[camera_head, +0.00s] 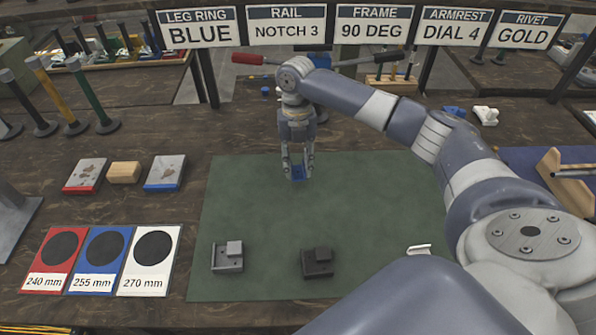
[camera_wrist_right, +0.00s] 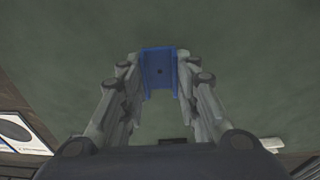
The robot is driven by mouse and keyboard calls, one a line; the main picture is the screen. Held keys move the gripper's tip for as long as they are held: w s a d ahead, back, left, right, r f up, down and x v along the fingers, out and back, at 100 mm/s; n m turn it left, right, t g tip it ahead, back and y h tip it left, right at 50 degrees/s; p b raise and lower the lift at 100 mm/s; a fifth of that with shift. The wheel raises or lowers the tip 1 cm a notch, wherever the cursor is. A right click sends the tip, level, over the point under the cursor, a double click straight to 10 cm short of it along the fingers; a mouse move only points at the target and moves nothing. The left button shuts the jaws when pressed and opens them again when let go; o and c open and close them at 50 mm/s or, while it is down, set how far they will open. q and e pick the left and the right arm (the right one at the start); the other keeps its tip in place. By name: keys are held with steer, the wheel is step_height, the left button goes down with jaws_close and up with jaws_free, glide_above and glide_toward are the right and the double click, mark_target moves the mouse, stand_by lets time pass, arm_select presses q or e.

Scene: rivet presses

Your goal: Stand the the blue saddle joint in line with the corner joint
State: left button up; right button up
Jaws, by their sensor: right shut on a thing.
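My right gripper (camera_head: 297,172) points down over the far part of the green mat (camera_head: 235,200), shut on the blue saddle joint (camera_head: 298,173). In the right wrist view the blue joint (camera_wrist_right: 159,72), a channel shape with a dark hole, sits between the fingertips (camera_wrist_right: 160,85). I cannot tell whether it touches the mat. I cannot tell which piece is the corner joint. My left gripper is not in view.
A small white piece (camera_head: 419,249) lies by my right arm. At the left are red, blue and white cards (camera_head: 101,260), two plates and a wood block (camera_head: 124,172). Another blue piece (camera_head: 454,111) and a white piece (camera_head: 486,115) lie at the back right.

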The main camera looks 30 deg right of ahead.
mark_target(298, 171)
steer(key=shift+f, duration=1.65)
steer(key=shift+s+f, duration=0.1)
steer(key=o, duration=0.9)
steer(key=r, duration=0.4)
steer(key=w+r, duration=0.1)
steer(key=r, duration=0.3)
steer(key=r+b, duration=0.1)
steer(key=r, duration=0.3)
steer(key=shift+w+d+r, duration=0.1)
steer(key=shift+w+d, duration=0.2)
steer(key=shift+d, duration=0.1)
